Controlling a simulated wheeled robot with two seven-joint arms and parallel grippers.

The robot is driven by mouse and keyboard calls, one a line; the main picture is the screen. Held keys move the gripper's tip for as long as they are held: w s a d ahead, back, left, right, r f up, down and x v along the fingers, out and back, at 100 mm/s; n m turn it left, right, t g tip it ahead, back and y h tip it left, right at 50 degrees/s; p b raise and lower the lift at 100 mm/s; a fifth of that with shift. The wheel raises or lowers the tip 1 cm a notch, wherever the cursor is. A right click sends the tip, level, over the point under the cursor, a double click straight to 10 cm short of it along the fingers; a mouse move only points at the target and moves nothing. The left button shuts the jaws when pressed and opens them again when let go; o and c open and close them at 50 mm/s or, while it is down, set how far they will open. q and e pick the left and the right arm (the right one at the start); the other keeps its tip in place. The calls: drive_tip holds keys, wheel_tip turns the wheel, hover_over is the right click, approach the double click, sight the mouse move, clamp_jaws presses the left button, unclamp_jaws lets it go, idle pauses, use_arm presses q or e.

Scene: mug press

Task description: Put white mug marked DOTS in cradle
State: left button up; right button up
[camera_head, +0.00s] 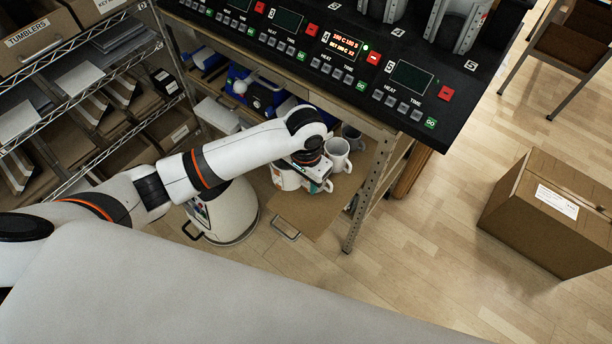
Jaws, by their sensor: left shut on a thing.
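My left gripper (318,184) reaches down over the pull-out shelf (310,215) under the bench, among several mugs. It is shut on what looks like a white mug (287,181), mostly hidden by the gripper and wrist. Its marking cannot be read. Another white mug (337,155) stands just right of the wrist, and a dark grey mug (352,136) stands behind it. No DOTS mark is legible on any mug. Parts of the mug press (457,25) show at the top edge; its cradle cannot be made out clearly. My right gripper is out of view.
The black control panel (385,62) of the press, with displays and buttons, overhangs the shelf. A metal bench leg (365,195) stands close right of the mugs. A wire rack (80,110) is at left. A cardboard box (548,215) stands on open floor at right.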

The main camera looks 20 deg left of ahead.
use_arm(q)
wheel_tip(320, 180, up, 5)
drive_tip(key=p, duration=0.5)
drive_tip(key=shift+s+r, duration=0.1)
wheel_tip(320, 180, up, 38)
drive_tip(key=s, duration=0.1)
drive_tip(key=shift+s+a+r, duration=0.15)
drive_tip(key=shift+s+a, duration=0.05)
drive_tip(key=shift+a, duration=0.1)
idle(0.4)
